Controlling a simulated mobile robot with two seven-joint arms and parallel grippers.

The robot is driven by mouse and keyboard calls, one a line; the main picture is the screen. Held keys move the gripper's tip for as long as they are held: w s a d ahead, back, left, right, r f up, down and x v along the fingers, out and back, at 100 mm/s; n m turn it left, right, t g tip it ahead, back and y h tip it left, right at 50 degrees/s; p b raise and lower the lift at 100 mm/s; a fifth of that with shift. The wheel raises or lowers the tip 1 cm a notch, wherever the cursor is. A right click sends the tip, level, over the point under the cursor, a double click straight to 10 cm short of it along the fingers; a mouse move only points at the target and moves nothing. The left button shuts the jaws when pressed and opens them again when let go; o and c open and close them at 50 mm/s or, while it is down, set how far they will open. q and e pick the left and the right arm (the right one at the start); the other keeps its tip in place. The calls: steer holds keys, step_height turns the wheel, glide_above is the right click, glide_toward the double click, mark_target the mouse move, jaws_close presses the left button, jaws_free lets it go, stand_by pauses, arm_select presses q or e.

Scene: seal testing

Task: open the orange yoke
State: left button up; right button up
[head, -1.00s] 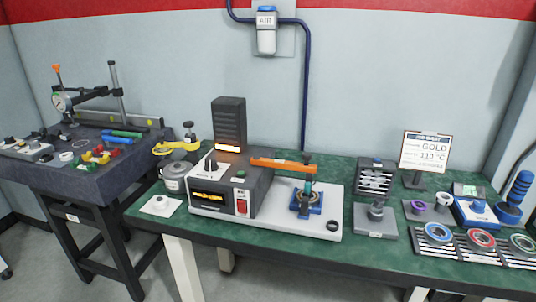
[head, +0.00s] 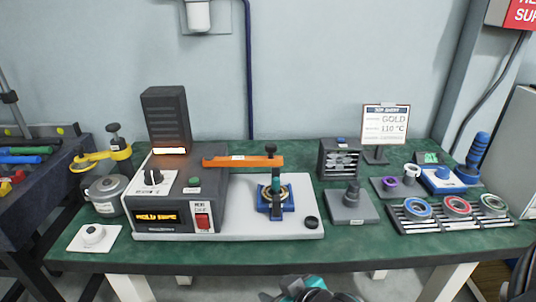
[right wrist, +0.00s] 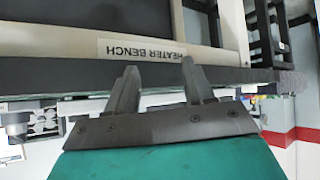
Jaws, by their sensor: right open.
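The orange yoke (head: 235,161) is a long bar lying level across the bench unit, from above the heater box to over the blue seal seat. A black knob (head: 271,149) tops its right end, and a teal plunger (head: 277,185) hangs below, over the blue seat (head: 262,200) with a gold-coloured ring. My right gripper (right wrist: 159,66) is open and empty in the right wrist view, facing the bench's front edge. In the head view, teal and dark parts of my right arm (head: 312,290) show at the bottom edge, apart from the yoke. My left gripper is out of view.
The heater box (head: 172,215) stands left of the seat on a white base (head: 300,230). A grey pot (head: 104,190) with a yellow holder is farther left. A grey stand (head: 351,207), ring rack (head: 455,226) and sign (head: 385,122) are at right. Green tabletop is clear in front.

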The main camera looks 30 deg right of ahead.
mark_target(273, 149)
steer(key=w+d+r+t, duration=0.1)
steer(key=d+r, duration=0.1)
steer(key=r, duration=0.1)
steer(key=w+d+r+m+t+h+b, duration=0.1)
steer(key=w+d+r, duration=0.1)
steer(key=r, duration=0.1)
steer(key=w+d+r+t+h, duration=0.1)
steer(key=w+d+r, duration=0.1)
steer(key=r, duration=0.1)
steer(key=shift+w+m, duration=0.15)
steer(key=shift+m, duration=0.25)
steer(key=w+d+r+m+t+h+b, duration=0.1)
steer(key=w+d+r+t, duration=0.15)
steer(key=r, duration=0.25)
steer(key=w+d+r+t, duration=0.1)
steer(key=r+t, duration=0.2)
steer(key=r, duration=0.3)
steer(key=shift+g, duration=0.25)
steer(key=w, duration=0.4)
steer(key=w+d, duration=0.1)
steer(key=w, duration=0.3)
steer(key=w+d, duration=0.1)
steer(key=w, duration=0.3)
steer(key=shift+w+d+f, duration=0.15)
steer(key=shift+w, duration=0.15)
jaws_close()
